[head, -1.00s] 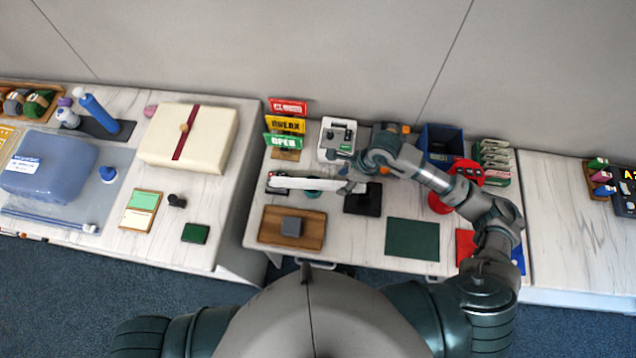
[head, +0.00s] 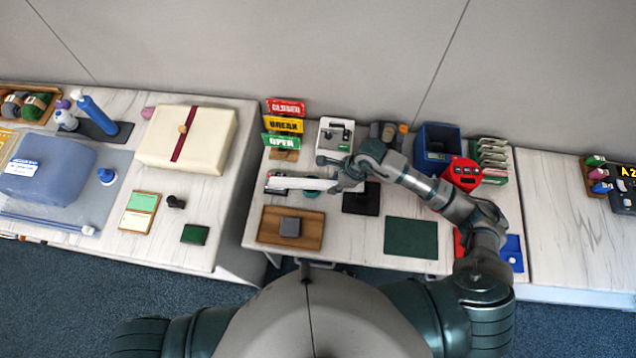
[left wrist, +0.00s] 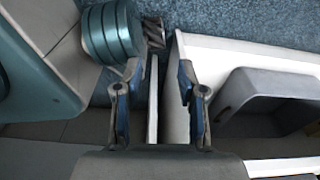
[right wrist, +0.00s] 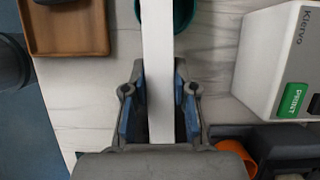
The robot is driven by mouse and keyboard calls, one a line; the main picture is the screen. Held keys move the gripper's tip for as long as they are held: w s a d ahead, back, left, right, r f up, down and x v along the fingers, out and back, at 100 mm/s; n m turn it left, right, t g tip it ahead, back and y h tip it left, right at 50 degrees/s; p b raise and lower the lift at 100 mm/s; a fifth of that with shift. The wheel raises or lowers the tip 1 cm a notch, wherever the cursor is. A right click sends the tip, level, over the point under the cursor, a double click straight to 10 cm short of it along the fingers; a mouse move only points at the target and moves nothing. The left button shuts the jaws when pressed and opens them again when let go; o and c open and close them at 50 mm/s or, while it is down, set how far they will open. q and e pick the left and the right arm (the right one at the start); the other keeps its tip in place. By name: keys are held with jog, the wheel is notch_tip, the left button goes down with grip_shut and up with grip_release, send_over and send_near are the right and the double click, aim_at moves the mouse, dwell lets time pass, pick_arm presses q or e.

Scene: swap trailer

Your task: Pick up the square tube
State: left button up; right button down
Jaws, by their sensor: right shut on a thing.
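The square tube (head: 298,183) is a long white bar. In the head view it lies left to right across the middle table, over a teal round thing. My right gripper (head: 350,180) is at its right end. In the right wrist view the tube (right wrist: 158,50) runs up between the blue-padded fingers of my right gripper (right wrist: 159,75), which are shut on it. I cannot tell whether the tube is clear of its supports. My left gripper (left wrist: 160,95) shows only in the left wrist view, open and empty, near the table edge.
A wooden tray (head: 265,238) with a grey block and a green mat (head: 411,238) lie in front. A white device (head: 335,137), sign stand (head: 284,155) and blue bin (head: 421,164) stand behind. A black pad (head: 362,203) lies close to the right gripper.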

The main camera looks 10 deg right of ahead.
jog(key=shift+r, duration=0.55)
jog(key=shift+s+r, duration=0.25)
jog(key=shift+r, duration=0.4)
jog(key=shift+s+r, duration=0.25)
jog(key=shift+r, duration=0.35)
pick_arm(q)
jog(key=shift+s+a, duration=0.1)
jog(key=shift+s, duration=0.15)
pick_arm(e)
jog(key=s+d+r, duration=0.1)
jog(key=s, duration=1.4)
jog(key=shift+d+r, duration=0.2)
